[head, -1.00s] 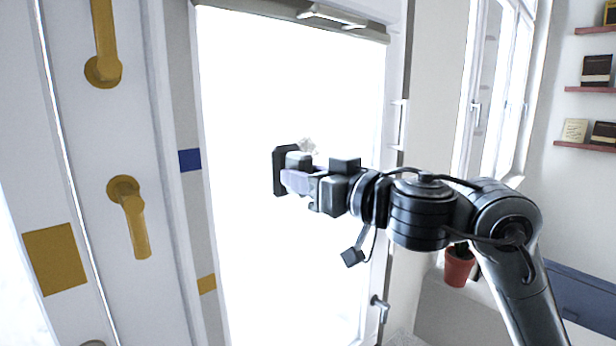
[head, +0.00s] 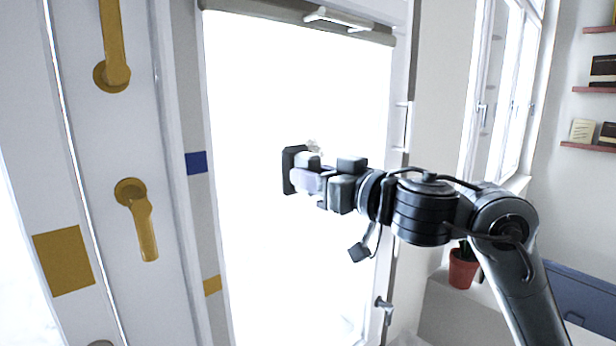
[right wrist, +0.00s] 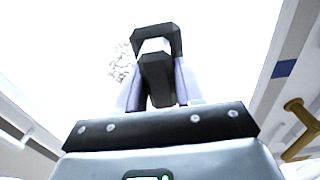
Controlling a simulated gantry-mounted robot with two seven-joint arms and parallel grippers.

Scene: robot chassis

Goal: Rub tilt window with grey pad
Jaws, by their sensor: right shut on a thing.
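The tilt window is the tall bright pane (head: 270,90) in a white frame in the middle of the head view. My right gripper (head: 308,180) is in front of it, pointing left. It is shut on the dark grey pad (head: 289,170), held by a block-like handle. The pad stands upright, its flat face turned away to the left. The right wrist view shows the pad (right wrist: 170,32) beyond the two pale fingers, against the bright glass. I cannot tell whether the pad touches the glass. My left gripper is not in view.
Gold handles (head: 142,220) sit on the white frame at left. A silver handle (head: 384,306) is at the pane's lower right. A potted plant (head: 462,268), another window (head: 495,95) and red shelves (head: 592,90) are at right.

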